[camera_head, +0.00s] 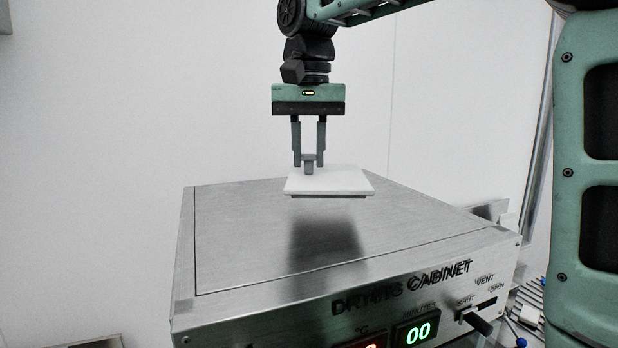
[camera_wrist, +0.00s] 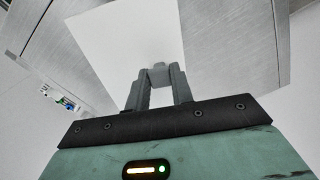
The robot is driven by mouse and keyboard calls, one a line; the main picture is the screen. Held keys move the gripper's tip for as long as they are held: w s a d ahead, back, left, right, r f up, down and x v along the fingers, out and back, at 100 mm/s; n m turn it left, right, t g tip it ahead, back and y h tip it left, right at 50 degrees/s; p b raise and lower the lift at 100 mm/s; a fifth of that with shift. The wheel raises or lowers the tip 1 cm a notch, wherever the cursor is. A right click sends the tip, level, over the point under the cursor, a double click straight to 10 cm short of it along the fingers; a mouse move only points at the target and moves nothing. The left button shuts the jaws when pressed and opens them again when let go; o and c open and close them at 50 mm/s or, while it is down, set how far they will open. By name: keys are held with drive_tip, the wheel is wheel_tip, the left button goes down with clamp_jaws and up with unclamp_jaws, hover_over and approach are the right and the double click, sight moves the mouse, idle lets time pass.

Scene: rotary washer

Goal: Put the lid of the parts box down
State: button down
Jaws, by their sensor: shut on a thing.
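The lid (camera_head: 335,181) is a flat white square plate with a small grey knob near its left back part. My gripper (camera_head: 308,160) is shut on that knob from above. The lid hangs level above the metal top of the drying cabinet, with its dark shadow or reflection on the top below it. In the wrist view the lid (camera_wrist: 120,45) is a pale plate beyond the fingers, and my gripper (camera_wrist: 158,80) closes on its knob. I cannot make out the parts box for sure in either view.
The drying cabinet (camera_head: 232,235) has a broad, bare metal top. Its front carries a lit green display (camera_head: 415,331) and a dark vent lever (camera_head: 478,323). A rack with blue-tipped items (camera_head: 528,318) is at the lower right. A white wall stands behind.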

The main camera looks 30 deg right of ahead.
sight(309, 174)
drive_tip(key=shift+f+p, duration=0.65)
drive_tip(key=shift+f, duration=1.8)
drive_tip(key=shift+f, duration=0.1)
drive_tip(key=c, duration=1.2)
unclamp_jaws()
wheel_tip(309, 174, up, 12)
drive_tip(key=shift+r+b, duration=0.1)
drive_tip(key=shift+b, duration=0.95)
